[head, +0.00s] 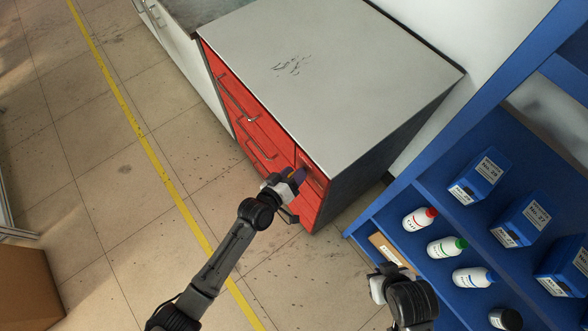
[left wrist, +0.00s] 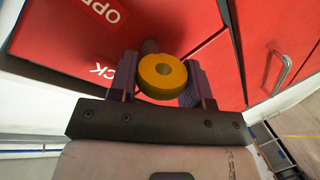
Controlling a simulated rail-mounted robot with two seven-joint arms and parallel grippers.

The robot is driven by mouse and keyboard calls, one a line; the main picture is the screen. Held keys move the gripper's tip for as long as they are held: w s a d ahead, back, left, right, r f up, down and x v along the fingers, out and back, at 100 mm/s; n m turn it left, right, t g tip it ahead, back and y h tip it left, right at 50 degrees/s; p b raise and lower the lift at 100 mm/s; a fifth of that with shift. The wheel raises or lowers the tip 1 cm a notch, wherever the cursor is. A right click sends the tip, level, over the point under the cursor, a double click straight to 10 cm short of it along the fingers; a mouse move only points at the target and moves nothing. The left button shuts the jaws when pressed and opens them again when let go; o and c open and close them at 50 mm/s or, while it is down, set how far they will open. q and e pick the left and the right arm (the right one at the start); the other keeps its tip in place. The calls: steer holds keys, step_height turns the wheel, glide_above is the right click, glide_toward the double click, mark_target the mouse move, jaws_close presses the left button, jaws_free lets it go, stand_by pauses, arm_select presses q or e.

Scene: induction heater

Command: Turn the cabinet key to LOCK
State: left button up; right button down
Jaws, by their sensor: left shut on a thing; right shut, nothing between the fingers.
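The red cabinet (head: 237,105) with a grey top stands in the middle of the head view. In the left wrist view, the key (left wrist: 152,83) has a round yellow head with a hole and sits at the red cabinet front (left wrist: 205,30). My left gripper (left wrist: 160,85) is shut on the key, with a finger on each side of its head. White lettering beside it reads partly "OPE" and "CK"; the rest is cut off or hidden. In the head view, my left gripper (head: 294,181) is at the cabinet's right front and hides the key. My right gripper (head: 381,275) is shut and empty, away from the cabinet.
A blue shelf (head: 445,205) at the right holds several bottles and blue boxes, close to my right gripper. Bar handles (head: 262,150) stick out from the cabinet front. Open floor (head: 125,215) with a yellow line lies left of the cabinet.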

arm_select(q)
steer(key=n+g+p, duration=0.1)
steer(key=n, duration=0.2)
steer(key=shift+f, duration=0.1)
steer(key=n+g+h, duration=0.1)
steer(key=n, duration=0.1)
steer(key=shift+w+f+n+g, duration=0.1)
steer(key=shift+f+n+g, duration=0.05)
steer(key=shift+n+g, duration=0.25)
steer(key=shift+n+g+h, duration=0.3)
steer(key=shift+n, duration=0.4)
steer(key=shift+f, duration=0.1)
steer(key=o, duration=0.9)
steer(key=shift+a, duration=0.1)
steer(key=p+v, duration=0.1)
steer(key=v, duration=1.2)
steer(key=shift+s+a, duration=0.2)
steer(key=shift+a, duration=0.1)
